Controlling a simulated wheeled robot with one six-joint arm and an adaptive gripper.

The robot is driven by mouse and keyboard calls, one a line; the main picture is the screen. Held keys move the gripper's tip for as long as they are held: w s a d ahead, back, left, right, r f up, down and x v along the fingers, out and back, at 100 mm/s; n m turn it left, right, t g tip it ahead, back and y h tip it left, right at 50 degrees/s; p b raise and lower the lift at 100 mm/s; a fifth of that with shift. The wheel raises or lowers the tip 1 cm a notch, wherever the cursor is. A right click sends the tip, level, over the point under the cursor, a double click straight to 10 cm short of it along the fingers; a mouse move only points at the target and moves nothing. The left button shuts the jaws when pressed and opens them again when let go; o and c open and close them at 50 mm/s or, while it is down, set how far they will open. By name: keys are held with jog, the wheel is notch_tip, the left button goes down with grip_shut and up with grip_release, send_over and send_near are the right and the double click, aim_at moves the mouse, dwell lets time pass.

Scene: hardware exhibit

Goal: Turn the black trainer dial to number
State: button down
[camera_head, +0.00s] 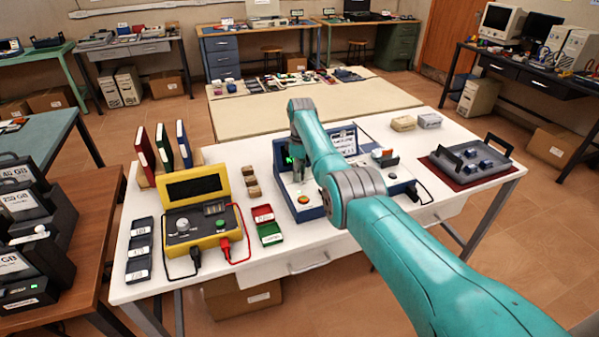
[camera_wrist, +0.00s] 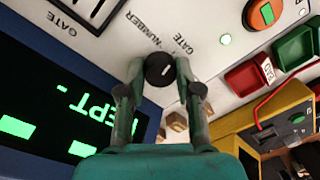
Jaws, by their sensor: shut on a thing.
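The black dial (camera_wrist: 159,70) sits on the white panel of the blue trainer (camera_wrist: 212,68). A short pale mark shows on the dial's face, but I cannot tell exactly which label it points at. The word NUMBER is printed just above and left of the dial, and GATE above and right. My gripper (camera_wrist: 160,74) is shut on the dial, one finger on each side. In the head view the blue trainer (camera_head: 311,214) stands mid-table, and my arm hides the dial. The trainer's dark screen (camera_wrist: 45,110) shows green letters and green blocks.
A yellow case (camera_head: 197,207) with cables, red and green trays (camera_head: 266,225) and small brown blocks (camera_head: 251,181) lie left of the trainer. A grey tray (camera_head: 470,160) stands right.

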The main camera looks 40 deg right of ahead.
jog(key=n, duration=0.5)
jog(key=shift+n, duration=0.4)
dwell(0.4)
jog(key=c, duration=0.8)
grip_release()
jog(key=r, duration=1.2)
jog(key=shift+w+d, duration=0.15)
jog(key=shift+w, duration=0.2)
jog(key=shift+s, duration=0.15)
